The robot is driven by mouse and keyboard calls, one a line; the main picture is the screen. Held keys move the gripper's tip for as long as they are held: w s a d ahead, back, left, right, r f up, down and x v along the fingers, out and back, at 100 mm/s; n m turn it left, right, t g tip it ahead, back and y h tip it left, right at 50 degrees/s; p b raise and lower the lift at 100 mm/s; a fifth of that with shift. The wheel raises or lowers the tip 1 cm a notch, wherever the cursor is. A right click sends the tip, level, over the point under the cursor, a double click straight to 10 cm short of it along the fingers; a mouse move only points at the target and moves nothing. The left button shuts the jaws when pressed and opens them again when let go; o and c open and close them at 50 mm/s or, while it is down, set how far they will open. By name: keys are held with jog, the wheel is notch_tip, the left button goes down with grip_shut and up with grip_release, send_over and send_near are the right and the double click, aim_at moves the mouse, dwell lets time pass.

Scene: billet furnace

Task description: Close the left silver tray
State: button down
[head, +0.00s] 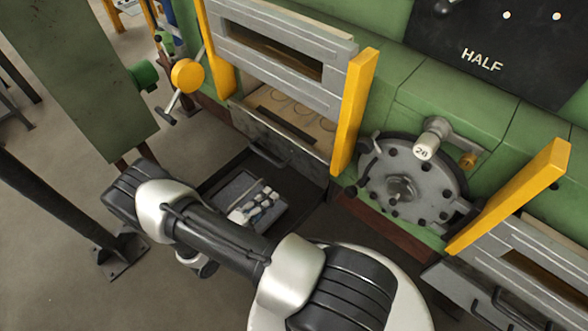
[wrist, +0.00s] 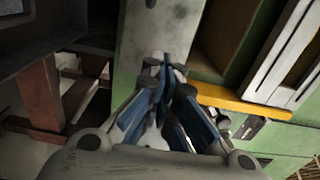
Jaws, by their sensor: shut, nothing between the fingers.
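The left silver tray (head: 262,128) is a worn grey drawer front with a dark handle (head: 268,156), below a silver framed door (head: 300,68) on the green furnace. It stands out from the furnace, and its pale inside with round marks shows above the front. My gripper (head: 264,203) is low in front of the tray, apart from it in the head view, partly behind my arm. In the wrist view, its blue and black fingers (wrist: 166,68) are together and empty. A pale worn panel (wrist: 160,28) lies just beyond them; I cannot tell whether it is the tray.
Yellow posts (head: 354,112) flank the silver door. A round grey dial plate (head: 414,190) sits to the right, and another silver tray (head: 470,296) lies at the lower right. A dark post (head: 70,205) stands at the left. Bare floor shows at the lower left.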

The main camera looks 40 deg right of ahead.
aim_at(305, 162)
jog(key=d, duration=0.4)
jog(key=d+b, duration=0.1)
jog(key=d, duration=0.4)
jog(key=w+d, duration=0.1)
jog(key=d, duration=0.4)
jog(key=d+b, duration=0.1)
jog(key=d, duration=0.3)
jog(key=shift+w+d, duration=0.1)
jog(key=shift+d, duration=0.25)
jog(key=shift+a+r, duration=0.1)
jog(key=s+a+p, duration=0.1)
jog(key=a, duration=1.3)
